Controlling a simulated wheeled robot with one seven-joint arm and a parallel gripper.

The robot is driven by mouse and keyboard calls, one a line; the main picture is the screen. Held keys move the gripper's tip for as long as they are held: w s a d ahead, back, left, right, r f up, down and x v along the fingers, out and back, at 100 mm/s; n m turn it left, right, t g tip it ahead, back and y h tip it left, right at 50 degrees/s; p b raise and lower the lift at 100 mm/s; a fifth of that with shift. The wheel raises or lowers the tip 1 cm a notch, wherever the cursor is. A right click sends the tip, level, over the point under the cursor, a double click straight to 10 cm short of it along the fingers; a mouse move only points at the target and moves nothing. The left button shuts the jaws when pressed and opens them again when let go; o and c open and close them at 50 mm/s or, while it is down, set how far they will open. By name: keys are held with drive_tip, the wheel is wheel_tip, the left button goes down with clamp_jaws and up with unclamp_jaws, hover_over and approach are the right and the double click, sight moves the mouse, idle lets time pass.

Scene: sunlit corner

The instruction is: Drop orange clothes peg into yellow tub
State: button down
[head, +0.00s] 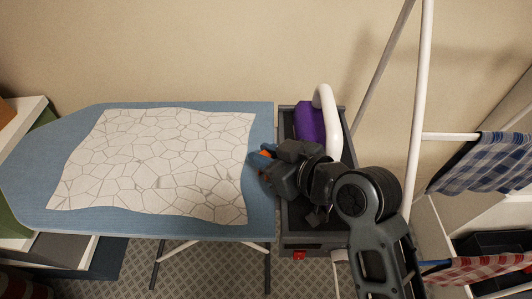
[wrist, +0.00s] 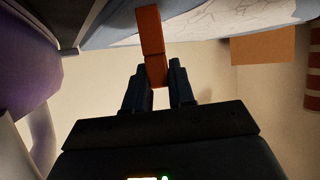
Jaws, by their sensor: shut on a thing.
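The orange clothes peg (wrist: 151,32) is held between the two dark fingertips of my gripper (wrist: 158,85) in the wrist view. It sticks out past the tips, near the edge of the blue ironing board. In the head view my gripper (head: 261,160) is at the board's right end, with only a bit of orange showing between its fingers. My gripper is shut on the peg. I see no yellow tub in either view.
A blue ironing board (head: 40,180) bears a white cracked-pattern cloth (head: 160,165). Right of it stands a dark trolley (head: 297,240) with a purple thing (head: 310,120) at its back. A white drying rack (head: 420,90) holds checked cloths (head: 485,163) at right.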

drive_tip(key=shift+f, duration=0.2)
drive_tip(key=c, duration=1)
unclamp_jaws()
drive_tip(key=shift+o, duration=0.2)
